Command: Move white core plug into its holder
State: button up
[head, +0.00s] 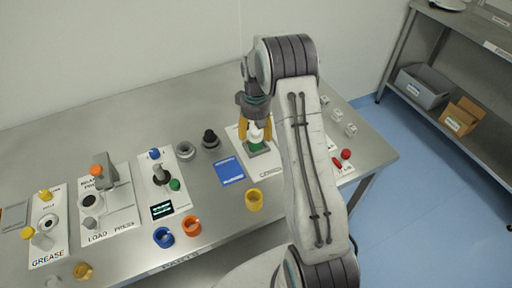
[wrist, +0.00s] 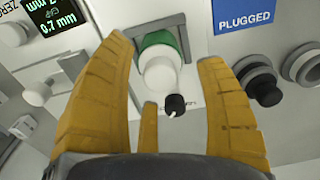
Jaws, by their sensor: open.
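The white core plug (head: 256,134) stands at a green ring (head: 257,147) on a grey base on the white mat; in the wrist view the plug (wrist: 160,76) projects from the green ring (wrist: 155,40) on the grey plate (wrist: 183,33). I cannot tell how deep it sits. My gripper (head: 255,130) is over it with its yellow fingers open, one on each side. In the wrist view the gripper (wrist: 164,65) shows gaps between fingers and plug. A small black knob (wrist: 174,105) shows near the plug's end.
A blue card (head: 229,171) lies left of the mat, with a yellow cup (head: 254,200) in front. A black-topped part (head: 210,138) and a grey ring (head: 185,151) stand to the left. Red items (head: 346,154) and small white blocks (head: 337,115) lie to the right.

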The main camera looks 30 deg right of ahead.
jog(key=shift+f, duration=0.45)
jog(key=shift+o, duration=0.2)
grip_shut()
dwell(0.7)
